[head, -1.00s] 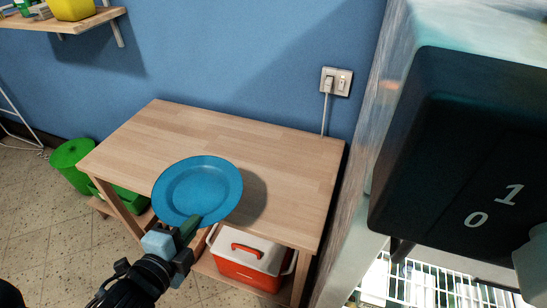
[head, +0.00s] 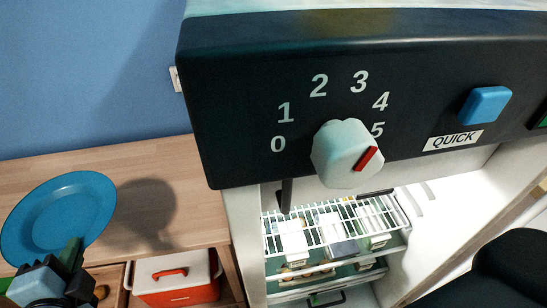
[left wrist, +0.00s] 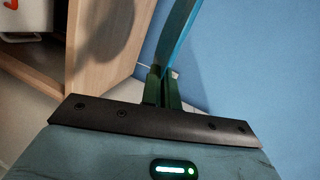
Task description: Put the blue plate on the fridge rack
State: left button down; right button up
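The blue plate (head: 58,215) is at the left of the head view, held up in front of the wooden table. My left gripper (head: 72,254) is shut on its near rim. In the left wrist view the plate (left wrist: 178,40) shows nearly edge-on between the fingers (left wrist: 162,88). The white wire fridge rack (head: 330,226) is inside the open fridge, low in the middle of the head view. The plate is apart from it, well to its left. My right gripper is not in view; a dark shape at the lower right hides part of the fridge interior.
The fridge's dark control panel (head: 250,110), with a white knob (head: 345,152), overhangs the opening. Several packages lie below the rack's wires. The wooden table (head: 150,160) stands left of the fridge, with a red and white cooler (head: 175,280) under it. The rack's top looks clear.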

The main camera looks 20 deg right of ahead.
aim_at(321, 217)
jog(key=k+u, duration=0.25)
jog(key=u, duration=0.15)
jog(key=k+u, duration=0.25)
jog(key=u, duration=0.15)
jog(key=k+u, duration=0.7)
jog(key=k+z, duration=0.1)
jog(key=z, duration=0.35)
jog(key=l+z, duration=0.15)
jog(key=z, duration=0.3)
jog(key=k+l+z, duration=0.1)
jog(key=z, duration=0.35)
jog(key=l+z, duration=0.15)
jog(key=z, duration=0.3)
jog(key=l+z, duration=0.1)
jog(key=z, duration=0.35)
jog(key=i+j+z, duration=0.1)
jog(key=i+j, duration=0.25)
jog(key=i, duration=0.05)
